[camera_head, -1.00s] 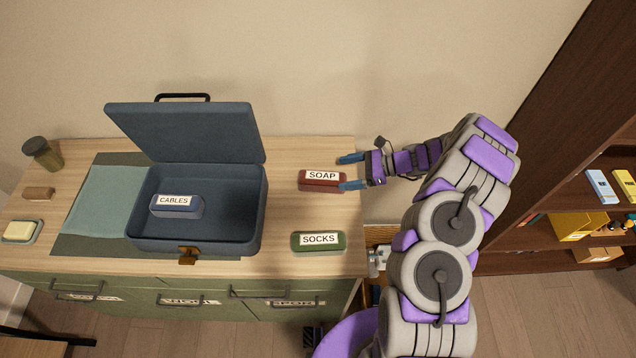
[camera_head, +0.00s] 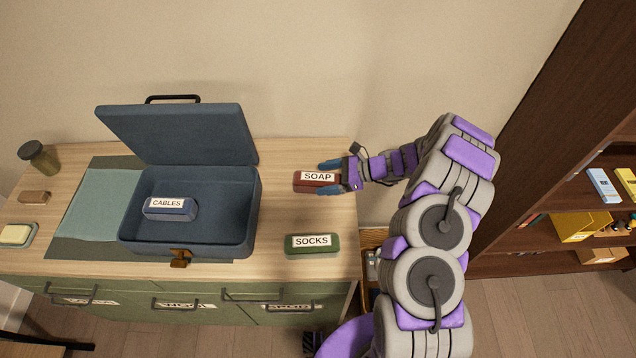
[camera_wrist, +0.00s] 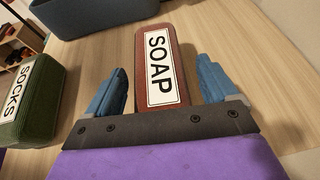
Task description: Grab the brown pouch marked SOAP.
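The brown pouch marked SOAP (camera_head: 303,187) lies on the wooden counter, right of the blue case. It looks reddish brown with a white label on top. My gripper (camera_head: 328,179) has come in from the right, with its blue fingertips on either side of the pouch's right end. In the wrist view the pouch (camera_wrist: 181,50) lies between the two open fingers of my gripper (camera_wrist: 164,88). Gaps show between each finger and the pouch, so it is not held.
A green SOCKS pouch (camera_head: 313,252) lies in front of the soap pouch. An open blue case (camera_head: 243,228) holds a blue CABLES pouch (camera_head: 160,214). A jar (camera_head: 44,160), a brown block (camera_head: 35,197) and a soap dish (camera_head: 6,243) stand at left. Shelves (camera_head: 560,165) rise at right.

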